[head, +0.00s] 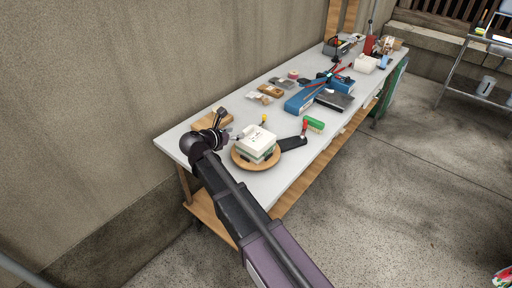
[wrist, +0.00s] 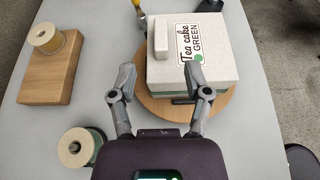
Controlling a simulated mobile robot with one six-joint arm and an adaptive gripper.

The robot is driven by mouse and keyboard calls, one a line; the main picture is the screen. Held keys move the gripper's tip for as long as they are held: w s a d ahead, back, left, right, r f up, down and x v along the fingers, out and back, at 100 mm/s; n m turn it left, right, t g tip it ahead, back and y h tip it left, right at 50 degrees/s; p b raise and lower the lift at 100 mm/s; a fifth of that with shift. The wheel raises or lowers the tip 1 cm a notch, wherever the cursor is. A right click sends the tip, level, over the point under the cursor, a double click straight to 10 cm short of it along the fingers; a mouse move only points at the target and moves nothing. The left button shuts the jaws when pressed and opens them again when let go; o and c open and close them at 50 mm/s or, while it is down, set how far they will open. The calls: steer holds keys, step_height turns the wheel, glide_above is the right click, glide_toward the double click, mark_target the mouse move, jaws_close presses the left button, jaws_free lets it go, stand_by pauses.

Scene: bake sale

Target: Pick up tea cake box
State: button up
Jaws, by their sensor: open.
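The tea cake box (wrist: 221,60) is a white square box with a label reading "Tea cake GREEN". It sits on a round wooden board (wrist: 224,103) on the table. It also shows in the head view (head: 256,138), where its lower part looks green. I cannot tell whether a finger touches the box.
A wooden block with a spool (wrist: 47,66) lies left of my gripper, and another spool (wrist: 80,148) stands nearer. A black flat-handled thing (head: 291,143) and a green brush (head: 314,123) lie right of the box. Blue and black tools (head: 308,99) crowd the table (head: 226,117) farther back.

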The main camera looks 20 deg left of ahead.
mark_target(245, 130)
steer(key=shift+x, duration=1.15)
steer(key=shift+b+x, duration=1.1)
steer(key=shift+x, duration=1.55)
steer(key=shift+d+r, duration=0.1)
steer(key=shift+r, duration=0.05)
jaws_close()
